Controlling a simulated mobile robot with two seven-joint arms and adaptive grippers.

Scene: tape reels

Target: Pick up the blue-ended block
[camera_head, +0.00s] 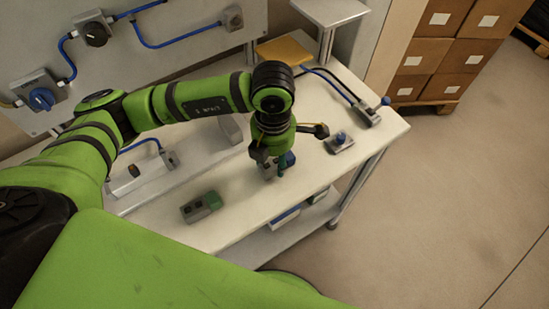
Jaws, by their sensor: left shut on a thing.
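The blue-ended block (289,159) is in the camera_head view near the middle of the white table. Its dark blue end and part of a grey body show; the fingers hide the rest. My left gripper (271,162) points down from above and is shut on it. I cannot tell whether the block touches the table. My right gripper is not in view.
A grey block with a green end (201,207) lies on the white table (240,222), left of and nearer than the gripper. A grey fixture with a blue knob (340,141) stands to the right. A panel (170,62) with blue cables rises behind. Boxes (425,55) stand beyond.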

